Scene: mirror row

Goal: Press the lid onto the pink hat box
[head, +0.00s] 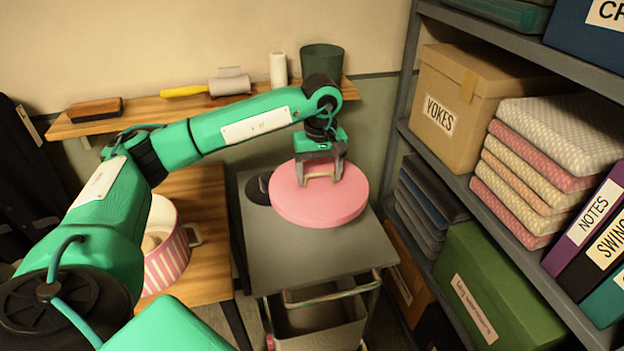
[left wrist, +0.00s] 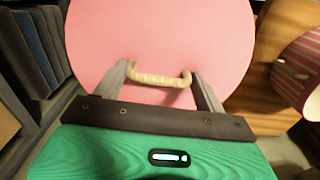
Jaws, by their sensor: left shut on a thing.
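The round pink lid (head: 318,205) is over the grey cart in the head view, and it fills much of the left wrist view (left wrist: 160,40). It has a cream rope-like handle (left wrist: 160,79) across its top. My left gripper (head: 320,178) is shut on this handle, with one finger at each end in the left wrist view. I cannot tell whether the lid touches the cart. The pink-and-white striped hat box (head: 168,262) stands open on the wooden table at the left, partly hidden by my left arm. My right gripper is not in view.
The grey cart (head: 270,240) stands between the wooden table (head: 205,205) and a loaded shelf unit at the right. A dark round object (head: 258,190) lies beside the lid. A wall shelf (head: 150,122) holds a brush, a roller and a green bin.

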